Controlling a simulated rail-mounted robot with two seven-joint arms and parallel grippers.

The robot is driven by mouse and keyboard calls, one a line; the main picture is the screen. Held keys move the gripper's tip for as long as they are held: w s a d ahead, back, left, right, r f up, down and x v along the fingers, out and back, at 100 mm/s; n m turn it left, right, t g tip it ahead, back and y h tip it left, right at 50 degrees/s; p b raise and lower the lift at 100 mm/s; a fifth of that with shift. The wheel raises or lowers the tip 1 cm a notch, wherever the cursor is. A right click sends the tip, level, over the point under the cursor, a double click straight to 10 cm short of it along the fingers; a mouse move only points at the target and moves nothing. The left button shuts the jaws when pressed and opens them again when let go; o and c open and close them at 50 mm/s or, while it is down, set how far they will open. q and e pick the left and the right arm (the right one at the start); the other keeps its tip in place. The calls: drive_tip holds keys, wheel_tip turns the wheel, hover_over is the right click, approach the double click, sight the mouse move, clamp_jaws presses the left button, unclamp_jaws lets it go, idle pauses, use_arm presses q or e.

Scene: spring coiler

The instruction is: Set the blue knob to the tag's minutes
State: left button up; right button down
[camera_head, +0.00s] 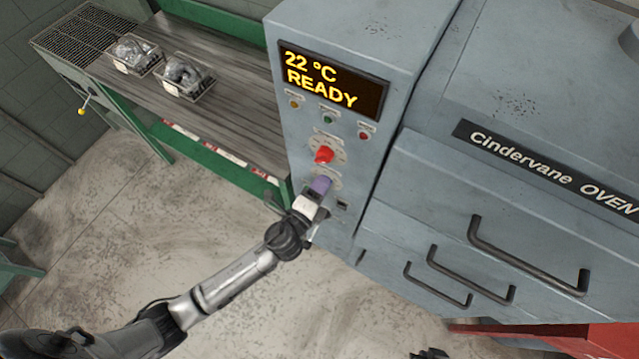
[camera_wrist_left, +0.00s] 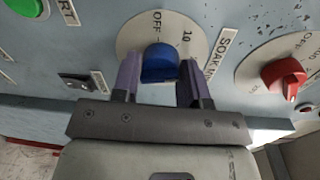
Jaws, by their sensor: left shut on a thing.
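The blue knob (camera_wrist_left: 160,64) sits on a round dial plate on the oven's grey control panel, beside a partly covered "SOAK M" label. "OFF" and "10" show on the dial, and the other marks are hidden. I cannot tell which mark the knob points to. My left gripper (camera_head: 319,188) is at this dial in the head view and hides the knob there. In the left wrist view its purple fingers stand on either side of the knob, shut on it. A small dark piece at the head view's bottom edge may be my right gripper. No tag's minutes are readable.
A red knob (camera_head: 323,155) is just above my left gripper in the head view. The display (camera_head: 331,80) reads "22 °C READY". Two wire baskets (camera_head: 186,76) of metal parts stand on the bench at the left. Oven drawers with handles are at the right.

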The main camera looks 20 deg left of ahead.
use_arm(q)
drive_tip(key=shift+r+m+p, duration=0.2)
drive_tip(key=shift+m+p, duration=0.25)
drive_tip(key=shift+m, duration=0.65)
drive_tip(key=shift+d, duration=0.1)
drive_tip(key=o, duration=0.9)
drive_tip(key=shift+f, duration=0.1)
drive_tip(key=shift+s, duration=0.1)
drive_tip(key=shift+s+a+r+b, duration=0.15)
drive_tip(key=shift+s+a+b, duration=0.15)
drive_tip(key=shift+s, duration=1.95)
drive_tip(key=shift+s+a+r+b, duration=0.1)
drive_tip(key=shift+s+a+b, duration=0.2)
drive_tip(key=shift+s, duration=1.95)
drive_tip(key=shift+s+a+r+b, duration=0.2)
drive_tip(key=shift+s+b, duration=0.1)
drive_tip(key=shift+s, duration=1.95)
